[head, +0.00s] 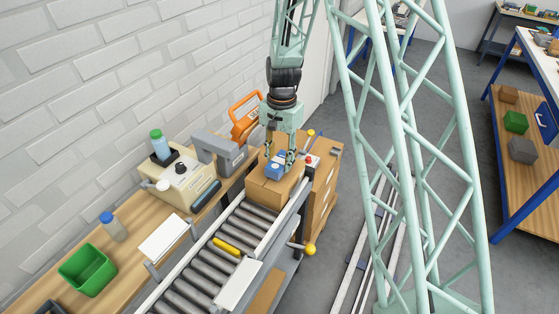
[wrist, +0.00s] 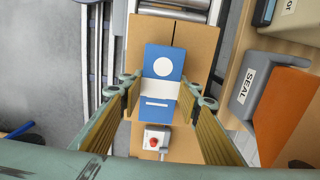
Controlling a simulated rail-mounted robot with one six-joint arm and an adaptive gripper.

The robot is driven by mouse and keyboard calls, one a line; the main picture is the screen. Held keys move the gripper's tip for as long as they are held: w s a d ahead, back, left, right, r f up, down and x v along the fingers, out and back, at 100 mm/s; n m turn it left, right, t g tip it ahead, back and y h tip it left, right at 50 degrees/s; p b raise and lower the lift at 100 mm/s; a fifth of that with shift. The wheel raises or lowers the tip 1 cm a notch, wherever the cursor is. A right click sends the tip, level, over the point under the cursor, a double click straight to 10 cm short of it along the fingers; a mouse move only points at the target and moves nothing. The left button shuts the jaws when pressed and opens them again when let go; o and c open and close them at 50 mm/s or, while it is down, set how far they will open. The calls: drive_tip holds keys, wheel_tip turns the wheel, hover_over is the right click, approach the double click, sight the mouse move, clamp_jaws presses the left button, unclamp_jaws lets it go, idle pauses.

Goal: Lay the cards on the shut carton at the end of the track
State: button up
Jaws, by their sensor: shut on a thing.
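My gripper (head: 281,156) is shut on the cards (head: 274,165), a blue pack with a white band. In the wrist view the cards (wrist: 163,62) lie between the two fingers, with a white disc and a white bar on their face. The shut carton (head: 268,189) is brown and sits at the far end of the roller track (head: 220,246). The cards are over its top, and the carton (wrist: 196,48) shows beneath them in the wrist view. I cannot tell whether the cards touch it.
A control box with a red button (head: 308,160) stands just beyond the carton. More brown cartons (head: 322,196) are to its right. A grey sealing machine (head: 219,153) and an orange-handled tool (head: 245,118) stand on the bench left of the track.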

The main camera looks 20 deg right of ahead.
drive_tip(key=shift+f, duration=0.35)
idle(0.5)
drive_tip(key=o, duration=1.1)
drive_tip(key=o, duration=0.8)
drive_tip(key=shift+c, duration=0.2)
drive_tip(key=shift+r+p, duration=0.45)
drive_tip(key=shift+r, duration=0.75)
drive_tip(key=shift+w+r+p, duration=0.1)
drive_tip(key=shift+r+p, duration=0.8)
drive_tip(key=shift+r, duration=1.1)
drive_tip(key=shift+r+p, duration=0.45)
drive_tip(key=shift+r, duration=0.6)
drive_tip(key=c, duration=0.4)
